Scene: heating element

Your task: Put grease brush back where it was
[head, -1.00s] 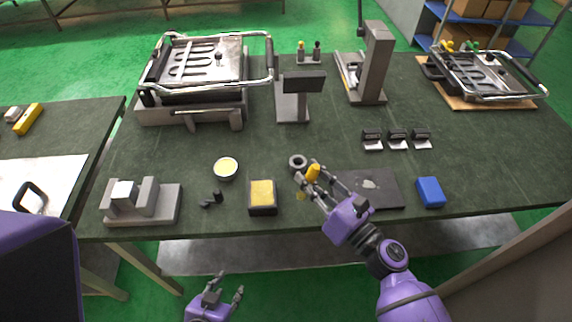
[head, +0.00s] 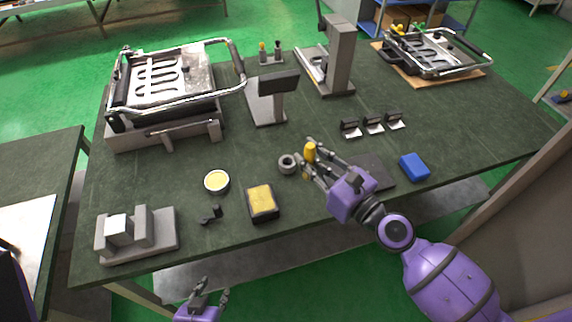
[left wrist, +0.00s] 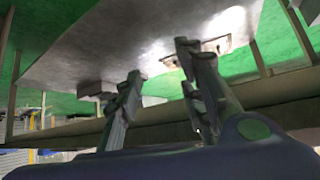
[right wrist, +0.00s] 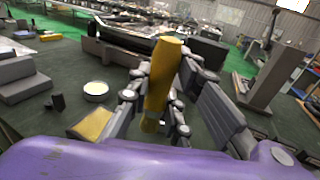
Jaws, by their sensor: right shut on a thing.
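The grease brush, with a yellow handle (head: 310,151), is in my right gripper (head: 306,161), which is shut on it above the table. In the right wrist view the brush (right wrist: 163,75) stands nearly upright between the fingers, its lower end partly hidden. A grey ring (head: 288,163) is on the table just left of the right gripper.
A round yellow tin (head: 217,181), a box with a yellow top (head: 262,201) and a dark small part (head: 210,215) lie left of the right gripper. A blue block (head: 414,166) and dark plate (head: 376,172) lie right. A grey display stand (head: 268,98) rises behind.

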